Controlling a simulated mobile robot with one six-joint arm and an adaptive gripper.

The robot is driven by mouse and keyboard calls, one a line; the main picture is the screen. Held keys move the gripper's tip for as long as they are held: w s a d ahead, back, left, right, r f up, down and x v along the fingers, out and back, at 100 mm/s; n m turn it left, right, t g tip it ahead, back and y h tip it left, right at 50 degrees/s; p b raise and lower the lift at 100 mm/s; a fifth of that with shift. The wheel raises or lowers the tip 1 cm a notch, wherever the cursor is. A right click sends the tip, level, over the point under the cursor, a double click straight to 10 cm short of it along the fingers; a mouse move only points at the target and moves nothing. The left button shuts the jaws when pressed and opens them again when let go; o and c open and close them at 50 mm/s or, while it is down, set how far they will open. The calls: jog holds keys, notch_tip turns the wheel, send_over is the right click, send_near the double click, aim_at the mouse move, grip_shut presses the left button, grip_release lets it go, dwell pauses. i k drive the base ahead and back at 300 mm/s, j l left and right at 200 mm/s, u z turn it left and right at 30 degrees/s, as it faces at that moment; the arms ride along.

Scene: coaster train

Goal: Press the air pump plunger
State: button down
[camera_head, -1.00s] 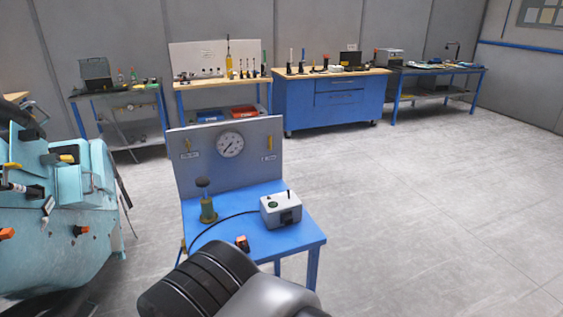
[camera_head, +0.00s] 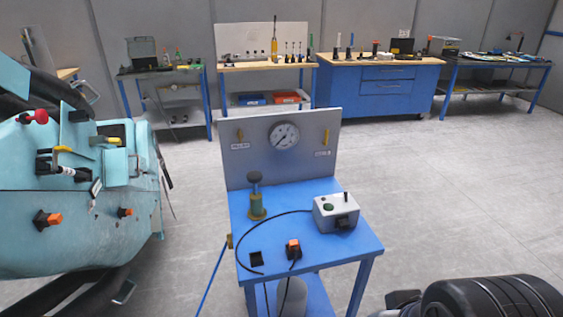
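The air pump (camera_head: 257,200) stands upright on the blue table, left of its middle. It has a brass-coloured body and a dark round plunger knob (camera_head: 254,177) on top, which stands raised above the body. A grey panel with a round pressure gauge (camera_head: 284,136) rises behind it. A dark part of my arm shows at the bottom right, apart from the table. My gripper's fingers cannot be made out, and nothing of mine touches the pump.
The blue table (camera_head: 345,247) also bears a grey control box (camera_head: 336,212), a small orange-and-black connector (camera_head: 293,249) and a black hose. A teal machine (camera_head: 70,225) stands close on the left. Workbenches line the back wall. The floor (camera_head: 460,190) to the right is clear.

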aim_at(255, 177)
jog(key=i+j, duration=0.35)
jog(key=j, duration=0.15)
jog(key=i+j, duration=0.35)
jog(key=j, duration=0.15)
jog(key=i+j, duration=0.35)
jog(key=j, duration=0.15)
